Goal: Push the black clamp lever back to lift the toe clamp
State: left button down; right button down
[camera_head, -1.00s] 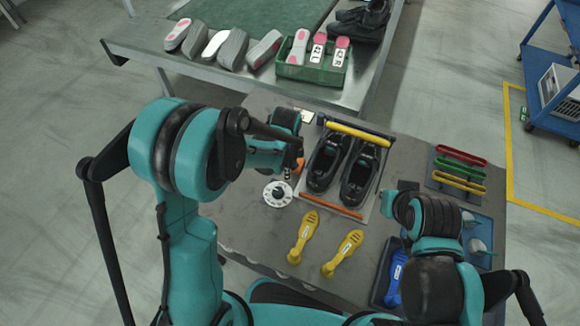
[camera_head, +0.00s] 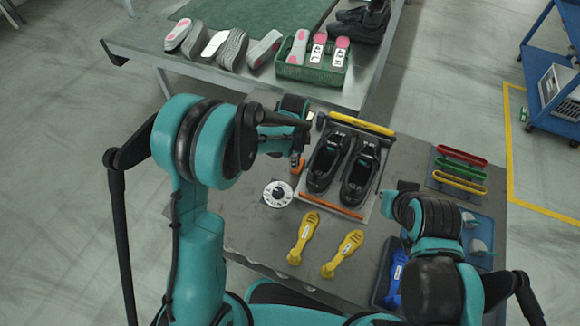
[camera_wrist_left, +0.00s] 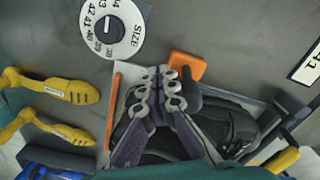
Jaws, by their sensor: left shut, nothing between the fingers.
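Two black shoes (camera_head: 345,165) lie side by side in a pale fixture (camera_head: 352,212) with a yellow bar (camera_head: 361,127) across its far end. A dark part (camera_head: 320,121) stands by the bar's left end; I cannot tell for certain that it is the clamp lever. My left gripper (camera_head: 298,148) is just left of the fixture. In the left wrist view this gripper (camera_wrist_left: 165,74) is shut and empty, in front of a shoe (camera_wrist_left: 235,125) and near an orange block (camera_wrist_left: 187,64). Dark bars (camera_wrist_left: 291,104) and the yellow bar (camera_wrist_left: 282,160) are at right, apart from the fingers. My right gripper's fingers are hidden.
A white size dial (camera_head: 278,194) lies left of the fixture. An orange bar (camera_head: 332,206) edges its near end. Two yellow tools (camera_head: 303,238) lie in front. Red, green and yellow handles (camera_head: 460,170) are at right. A green crate (camera_head: 313,68) stands on the bench behind.

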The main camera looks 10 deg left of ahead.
pick_arm(q)
jog(key=shift+w+d, duration=0.2)
jog(key=shift+w, duration=0.45)
jog(key=shift+w+d, duration=0.2)
jog(key=shift+w, duration=0.5)
jog(key=shift+w+d, duration=0.2)
jog(key=shift+w, duration=0.45)
jog(key=shift+s, duration=0.15)
jog(key=shift+s+a, duration=0.25)
jog(key=shift+s, duration=0.35)
jog(key=shift+r+p, duration=2.75)
jog(key=shift+r, duration=1.75)
